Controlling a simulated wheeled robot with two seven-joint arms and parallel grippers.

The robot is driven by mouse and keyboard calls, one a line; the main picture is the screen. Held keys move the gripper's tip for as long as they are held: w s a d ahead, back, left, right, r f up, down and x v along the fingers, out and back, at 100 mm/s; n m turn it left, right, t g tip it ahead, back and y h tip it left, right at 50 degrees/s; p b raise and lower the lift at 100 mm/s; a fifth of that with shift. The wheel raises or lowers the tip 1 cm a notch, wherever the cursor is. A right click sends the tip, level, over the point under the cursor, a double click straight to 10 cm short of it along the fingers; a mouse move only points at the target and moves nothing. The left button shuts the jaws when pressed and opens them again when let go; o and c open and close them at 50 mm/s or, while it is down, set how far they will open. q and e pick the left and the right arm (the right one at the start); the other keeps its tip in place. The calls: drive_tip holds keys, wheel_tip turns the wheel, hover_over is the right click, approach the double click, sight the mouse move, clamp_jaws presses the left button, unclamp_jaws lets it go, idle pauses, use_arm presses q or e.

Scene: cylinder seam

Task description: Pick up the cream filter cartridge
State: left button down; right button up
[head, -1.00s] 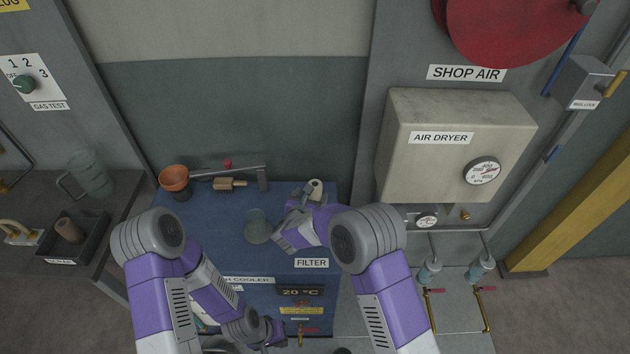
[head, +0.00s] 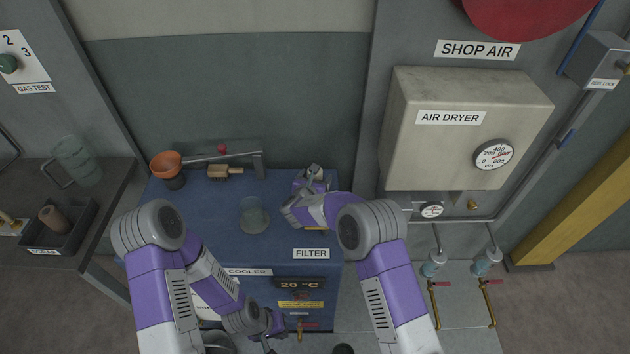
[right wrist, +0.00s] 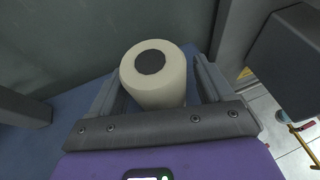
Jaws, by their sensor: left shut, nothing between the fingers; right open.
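The cream filter cartridge (head: 315,169) stands on the blue bench top near its back right edge. In the head view my right gripper mostly hides it. In the right wrist view the cartridge (right wrist: 160,83) is a cream cylinder with a dark round centre in its end, between the two fingers. My right gripper (head: 310,181) is open, with a finger on each side of the cartridge; I cannot tell whether either touches it. My left gripper (head: 271,338) is shut and empty, low in front of the blue cabinet.
A clear glass jar (head: 254,215) stands on the blue bench (head: 215,231), left of my right gripper. The wall and the air dryer box (head: 467,145) are close behind and to the right.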

drive_tip(key=shift+w+d+f, duration=0.1)
drive_tip(key=shift+w+f, duration=0.05)
drive_tip(key=shift+w, duration=0.2)
drive_tip(key=c, duration=1)
wheel_tip(320, 180, up, 10)
drive_tip(key=shift+r+p, duration=0.1)
drive_tip(key=shift+p, duration=0.9)
drive_tip(key=shift+c, duration=0.2)
